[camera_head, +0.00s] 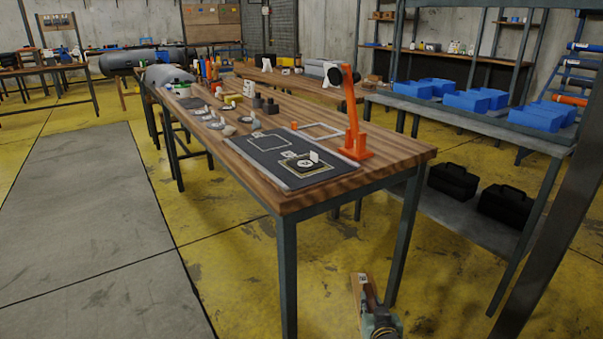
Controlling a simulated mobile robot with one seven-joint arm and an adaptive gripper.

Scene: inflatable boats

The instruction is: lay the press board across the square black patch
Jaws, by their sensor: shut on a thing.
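The wooden work table (400,153) holds a dark mat (262,155) near its front end. A small square black patch (296,167) lies on the mat's near part, with small white pieces on or beside it; their exact contact is too small to tell. My gripper (369,308) is at the bottom of the view, low in front of the table and well away from the patch. It is shut on a wooden board, the press board (357,288), which bears a white label. The board's lower part is hidden by the gripper.
An orange stand (353,135) rises at the mat's right edge. Several small items and bottles crowd the table's far part. A shelf (480,121) with blue bins stands at right, and a dark post (560,190) is close at right. The left floor is clear.

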